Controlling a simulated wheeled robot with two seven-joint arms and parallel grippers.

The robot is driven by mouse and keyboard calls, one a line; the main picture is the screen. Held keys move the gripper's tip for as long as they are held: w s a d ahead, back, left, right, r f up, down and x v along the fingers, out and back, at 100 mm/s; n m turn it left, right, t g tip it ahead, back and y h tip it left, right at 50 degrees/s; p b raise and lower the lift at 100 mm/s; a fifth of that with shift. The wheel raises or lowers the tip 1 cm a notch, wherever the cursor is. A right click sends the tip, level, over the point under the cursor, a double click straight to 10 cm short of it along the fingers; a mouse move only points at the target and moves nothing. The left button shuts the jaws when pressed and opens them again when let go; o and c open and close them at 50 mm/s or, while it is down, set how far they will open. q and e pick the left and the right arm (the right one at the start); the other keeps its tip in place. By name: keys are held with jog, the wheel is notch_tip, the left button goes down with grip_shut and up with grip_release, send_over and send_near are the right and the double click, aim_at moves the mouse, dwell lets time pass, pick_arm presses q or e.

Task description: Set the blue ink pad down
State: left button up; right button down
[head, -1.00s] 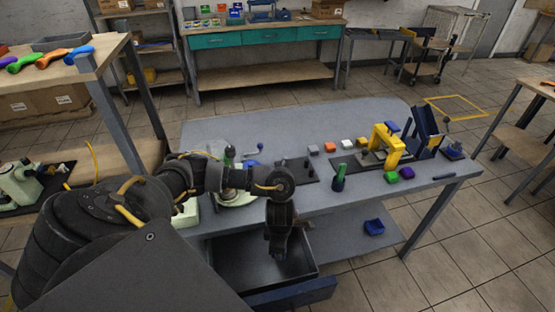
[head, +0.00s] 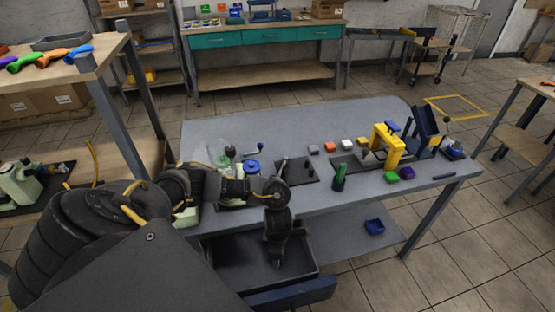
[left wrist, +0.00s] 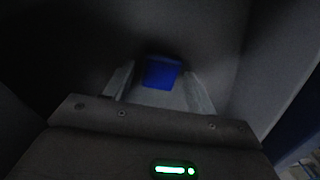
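My left gripper (head: 275,260) points down into the open grey drawer (head: 225,280) under the table. In the left wrist view the two pale fingers (left wrist: 160,88) lie on either side of the blue ink pad (left wrist: 162,73), close to its sides. The gripper looks shut on the pad near the fingertips, but the picture is dark there. The pad is hidden in the head view, and whether it touches the drawer floor is not clear. My right gripper is not in view.
The table (head: 350,110) carries a yellow press (head: 386,147), a dark green bottle (head: 340,177) and several small coloured blocks. The drawer's blue front (head: 290,292) and walls surround the gripper closely.

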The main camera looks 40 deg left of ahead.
pick_arm(q)
jog(key=shift+o, duration=0.2)
jog(key=shift+r, duration=0.15)
jog(key=shift+r, duration=0.25)
notch_tip(320, 180, up, 12)
jog(key=p, duration=0.2)
jog(key=shift+f+p, duration=0.2)
jog(key=shift+p, duration=0.15)
